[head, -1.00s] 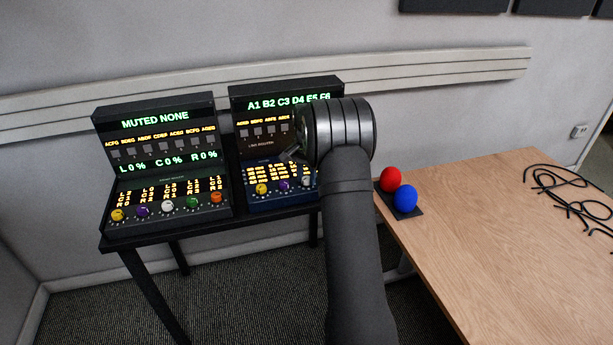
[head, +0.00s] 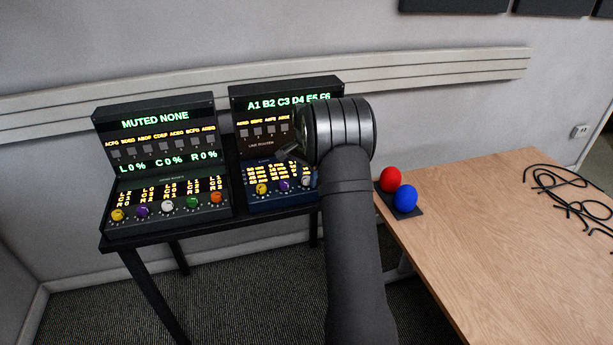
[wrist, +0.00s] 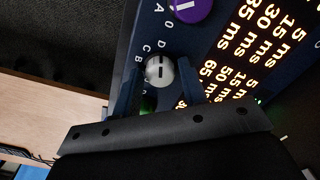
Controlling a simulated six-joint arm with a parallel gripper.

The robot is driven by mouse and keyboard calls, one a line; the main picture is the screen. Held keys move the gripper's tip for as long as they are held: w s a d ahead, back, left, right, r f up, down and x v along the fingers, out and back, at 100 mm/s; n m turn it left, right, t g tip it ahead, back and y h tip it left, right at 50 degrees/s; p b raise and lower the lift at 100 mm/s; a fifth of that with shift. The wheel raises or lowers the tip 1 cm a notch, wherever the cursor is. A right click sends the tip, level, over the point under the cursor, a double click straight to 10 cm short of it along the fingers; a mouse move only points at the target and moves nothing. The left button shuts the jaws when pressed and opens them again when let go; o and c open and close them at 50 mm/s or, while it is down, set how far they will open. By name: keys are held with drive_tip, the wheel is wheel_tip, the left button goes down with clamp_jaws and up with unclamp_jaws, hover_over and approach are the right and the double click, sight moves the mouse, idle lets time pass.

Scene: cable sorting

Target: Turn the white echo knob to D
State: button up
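The white knob (wrist: 160,71) with a dark pointer mark is on the blue panel, between my gripper's fingers in the wrist view. My gripper (wrist: 161,82) has one finger on each side of the knob, apart, with a narrow gap visible on the left. Letters including D, C and B are printed beside the knob. In the head view the white knob (head: 306,182) is at the right end of the blue echo panel (head: 270,199), partly behind my arm. Most of my gripper is hidden there by my wrist.
A purple knob (wrist: 192,7) sits close above the white one. A yellow knob (head: 262,189) is farther left. A second console (head: 160,118) stands at left. Red (head: 390,178) and blue (head: 405,198) balls and black cables (head: 570,195) are on the wooden table (head: 480,230).

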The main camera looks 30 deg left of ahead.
sight(307, 178)
drive_tip(key=shift+o, duration=0.9)
wheel_tip(307, 178, up, 18)
drive_tip(key=shift+f, duration=0.25)
wheel_tip(307, 178, down, 18)
drive_tip(key=shift+r, duration=0.25)
idle(0.3)
